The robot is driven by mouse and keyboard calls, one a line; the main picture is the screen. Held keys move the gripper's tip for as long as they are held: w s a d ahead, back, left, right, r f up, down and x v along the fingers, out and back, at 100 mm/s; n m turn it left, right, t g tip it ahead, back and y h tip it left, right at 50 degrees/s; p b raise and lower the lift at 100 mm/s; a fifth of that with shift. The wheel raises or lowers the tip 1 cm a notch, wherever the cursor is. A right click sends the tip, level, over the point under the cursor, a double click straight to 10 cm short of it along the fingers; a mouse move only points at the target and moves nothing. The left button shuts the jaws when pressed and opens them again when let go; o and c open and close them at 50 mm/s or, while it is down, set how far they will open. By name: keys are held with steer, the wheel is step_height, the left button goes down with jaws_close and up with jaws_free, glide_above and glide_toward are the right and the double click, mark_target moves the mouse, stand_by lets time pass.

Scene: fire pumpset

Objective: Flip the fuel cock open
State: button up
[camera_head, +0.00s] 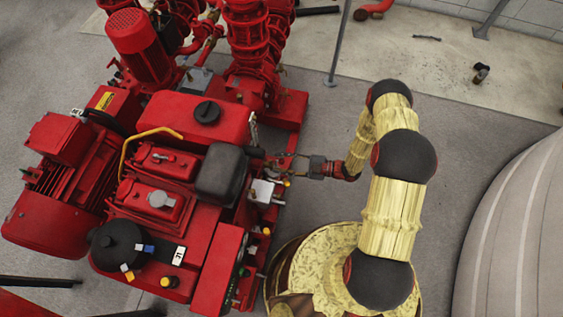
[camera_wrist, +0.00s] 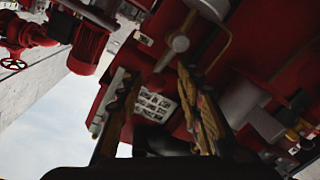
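My gripper (camera_head: 282,161) reaches leftward to the near side of the red pumpset (camera_head: 225,120). In the wrist view my gripper (camera_wrist: 152,72) has two fingers spread well apart, with nothing held between them. A grey-tan round fitting with a short lever (camera_wrist: 180,43) is just beyond the fingertips, closer to the right finger; it looks like the fuel cock. The lever slants down and left from its round hub, towards the gap between the fingers. I cannot tell whether either finger touches it. The cock cannot be made out clearly in the head view.
A white label plate (camera_wrist: 152,105) shows between the fingers on the red housing. A dark grey box (camera_head: 221,174) and a silver box (camera_head: 262,190) are close to my gripper. A yellow pipe (camera_head: 148,135) runs over the engine.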

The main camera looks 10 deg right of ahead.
steer(key=v, duration=1.2)
steer(key=shift+f, duration=0.1)
steer(key=shift+c, duration=0.3)
